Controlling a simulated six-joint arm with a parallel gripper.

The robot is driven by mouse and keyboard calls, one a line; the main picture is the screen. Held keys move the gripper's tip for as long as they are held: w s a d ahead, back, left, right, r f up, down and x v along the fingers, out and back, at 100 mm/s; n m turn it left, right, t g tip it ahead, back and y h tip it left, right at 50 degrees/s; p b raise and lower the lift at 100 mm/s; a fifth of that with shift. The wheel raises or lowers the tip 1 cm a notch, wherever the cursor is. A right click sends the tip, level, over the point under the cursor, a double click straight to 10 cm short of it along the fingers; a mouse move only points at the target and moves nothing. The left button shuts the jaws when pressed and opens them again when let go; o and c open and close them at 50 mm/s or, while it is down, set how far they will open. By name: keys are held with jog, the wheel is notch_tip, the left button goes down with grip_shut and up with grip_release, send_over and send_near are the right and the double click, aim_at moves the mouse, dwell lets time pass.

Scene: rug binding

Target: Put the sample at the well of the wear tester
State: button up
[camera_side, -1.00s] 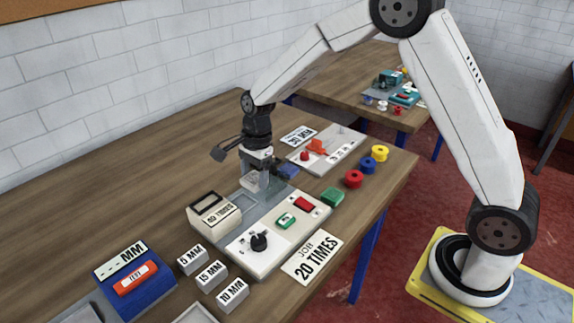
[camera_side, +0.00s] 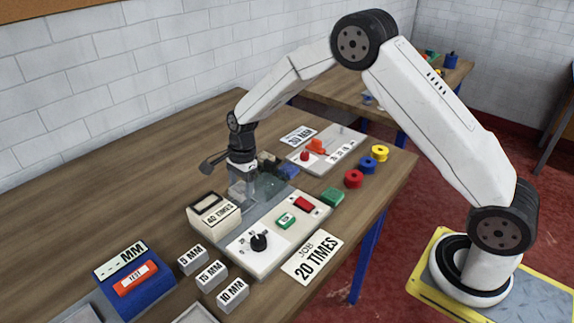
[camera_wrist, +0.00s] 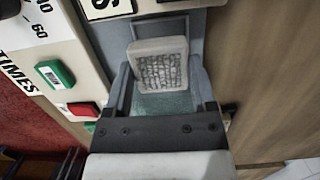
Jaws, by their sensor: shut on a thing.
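The wear tester (camera_side: 262,262) is a pale panel with a black knob, a green and a red button, a grey bed (camera_side: 262,206) and a display box reading TIMES. My gripper (camera_side: 239,192) points down over the bed's left end, beside the display box. In the wrist view my gripper (camera_wrist: 162,82) is shut on the sample (camera_wrist: 158,68), a pale block with a grey, rough-textured face. Beyond the sample, a darker rectangular outline on the bed (camera_wrist: 170,27) looks like the well, partly hidden by the sample. I cannot tell the sample's height above it.
The display box (camera_side: 212,212) stands close to my gripper. A JOB card reading 20 TIMES (camera_side: 314,258) lies in front. Small MM blocks (camera_side: 210,276) stand front left.

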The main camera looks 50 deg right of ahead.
aim_at(244, 204)
jog(key=shift+w+f, duration=0.1)
jog(key=shift+f, duration=1.55)
jog(key=shift+f, duration=0.3)
jog(key=shift+f, duration=0.4)
jog(key=o, duration=1.2)
jog(key=shift+s+f, duration=0.1)
jog(key=shift+s, duration=0.1)
jog(key=shift+c, duration=0.2)
jog(key=r, duration=0.4)
jog(key=d+r, duration=0.1)
jog(key=r, duration=0.8)
jog(key=shift+w+d+r, duration=0.2)
jog(key=shift+d+r, duration=0.05)
jog(key=shift+d, duration=0.15)
